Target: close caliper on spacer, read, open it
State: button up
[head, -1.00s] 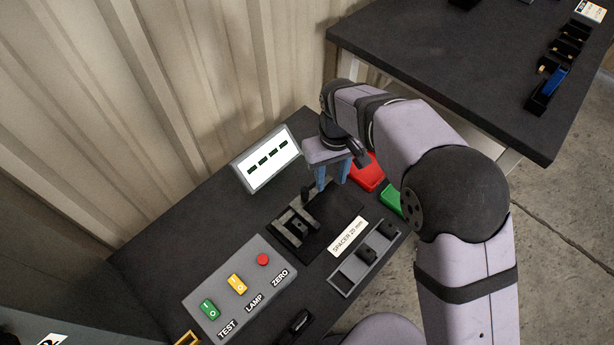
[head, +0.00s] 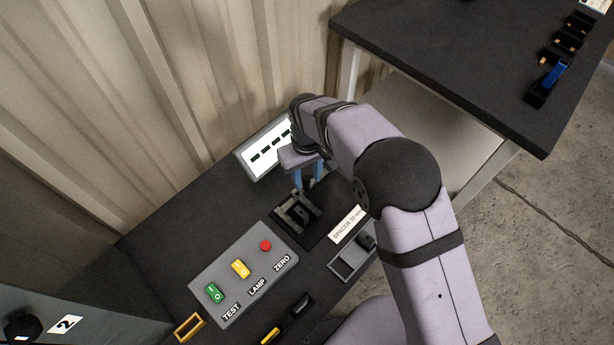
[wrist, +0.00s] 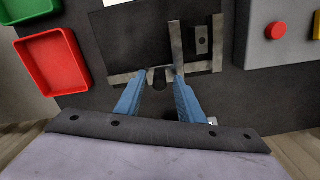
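The grey caliper (wrist: 128,76) lies on a dark plate and also shows in the head view (head: 303,209). A dark spacer block (wrist: 202,31) with a hole sits between its jaws. A gap shows between the spacer and the left jaw (wrist: 176,48); the right jaw is close beside it. A black knob (wrist: 158,80) stands at the caliper's beam. My gripper (wrist: 159,84) is open, its two blue fingers on either side of the knob with small gaps visible. The display (head: 267,153) shows only dashes and is partly hidden by my arm.
A control box (head: 243,275) with green and yellow switches and a red ZERO button stands beside the caliper. A spacer label (head: 347,225) and a slotted holder (head: 350,262) lie in front. Red (wrist: 52,62) and green (wrist: 30,10) trays are on the other side.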

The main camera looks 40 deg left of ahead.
aim_at(296, 196)
jog(key=shift+f, duration=0.65)
grip_shut()
jog(key=s, duration=0.3)
jog(key=shift+s+r+p, duration=0.1)
jog(key=shift+s+p, duration=0.05)
jog(key=shift+p, duration=0.15)
jog(key=shift+s, duration=0.4)
grip_release()
jog(key=shift+s, duration=0.15)
